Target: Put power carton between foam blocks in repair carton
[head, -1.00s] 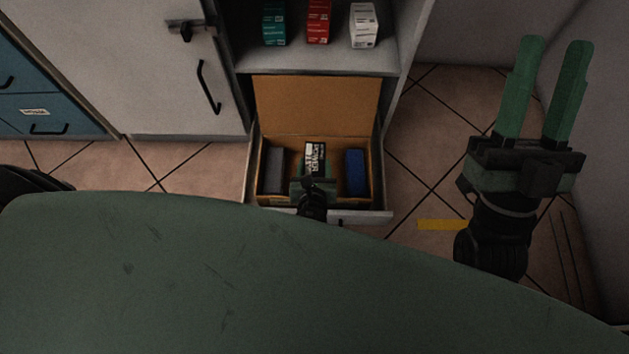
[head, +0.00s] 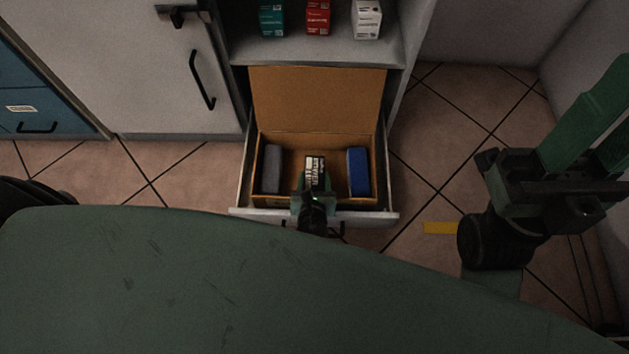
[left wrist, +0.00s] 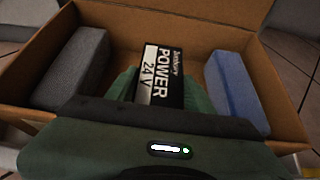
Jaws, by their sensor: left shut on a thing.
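The power carton (head: 315,170), black and white with "POWER 24V" on it, is held in my left gripper (head: 314,190). In the left wrist view the green fingers of my left gripper (left wrist: 168,92) are shut on the power carton (left wrist: 161,75). It is inside the open brown repair carton (head: 316,100), between the grey foam block (head: 272,168) on the left and the blue foam block (head: 358,172) on the right, with gaps on both sides. Whether its underside touches the floor is hidden. My right gripper (head: 608,125) is open and empty at the right edge.
The repair carton sits in a pulled-out drawer (head: 372,218). A shelf (head: 310,52) above holds teal (head: 271,18), red (head: 318,18) and white (head: 367,19) boxes. A grey cabinet door (head: 150,90) stands left.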

